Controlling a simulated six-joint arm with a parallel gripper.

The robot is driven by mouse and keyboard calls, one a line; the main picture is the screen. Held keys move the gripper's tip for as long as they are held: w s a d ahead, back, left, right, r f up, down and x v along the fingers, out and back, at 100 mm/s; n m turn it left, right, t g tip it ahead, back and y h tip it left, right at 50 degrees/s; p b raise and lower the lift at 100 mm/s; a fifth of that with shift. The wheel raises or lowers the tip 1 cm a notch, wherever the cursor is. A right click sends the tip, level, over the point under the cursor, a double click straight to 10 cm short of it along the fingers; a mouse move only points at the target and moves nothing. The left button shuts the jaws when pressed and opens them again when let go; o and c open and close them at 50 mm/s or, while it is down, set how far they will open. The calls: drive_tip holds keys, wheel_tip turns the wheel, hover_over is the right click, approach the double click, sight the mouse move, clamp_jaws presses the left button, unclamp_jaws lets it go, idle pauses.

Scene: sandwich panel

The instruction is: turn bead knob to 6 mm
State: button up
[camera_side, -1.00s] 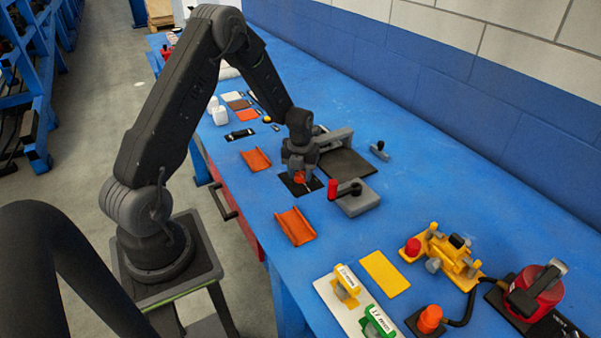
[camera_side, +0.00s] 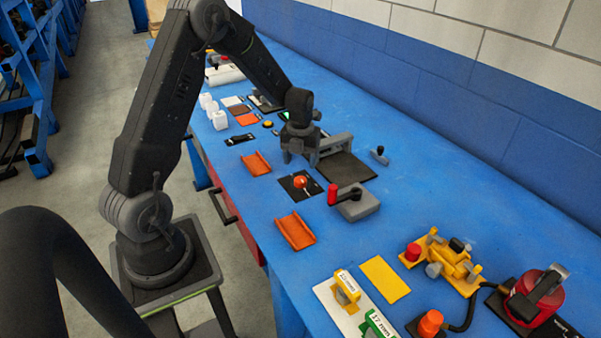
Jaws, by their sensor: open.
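An orange-red knob (camera_side: 300,182), the likeliest bead knob, sits on a black plate (camera_side: 291,192) on the blue bench. A small pale mark shows on or beside it. Any scale figures are too small to read, so I cannot tell its setting. My gripper (camera_side: 299,161) is open and empty, above and slightly behind the knob in the picture, apart from it. The knob is in full view.
A grey block with a red-handled lever (camera_side: 338,194) stands close right of the plate. A grey bracket and dark pad (camera_side: 345,168) lie behind it. Orange channels (camera_side: 295,231) flank the plate. Yellow tools stand at front right.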

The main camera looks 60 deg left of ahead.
sight(301, 179)
wheel_tip(301, 179, up, 7)
idle(0.3)
drive_tip(key=shift+r, duration=0.1)
drive_tip(key=s+d+r+n+t, duration=0.2)
drive_tip(key=s+d+r+n, duration=0.4)
drive_tip(key=d+r+n, duration=0.55)
drive_tip(key=s+d+r+n+t, duration=0.1)
drive_tip(key=s+d+n, duration=0.3)
drive_tip(key=s+n, duration=0.3)
drive_tip(key=s+d+r+n+t, duration=0.2)
drive_tip(key=s+d+n, duration=0.3)
drive_tip(key=n, duration=0.3)
drive_tip(key=shift+s+d+r+n+t, duration=0.2)
drive_tip(key=shift+s+r+n+t, duration=0.15)
drive_tip(key=shift+s, duration=0.5)
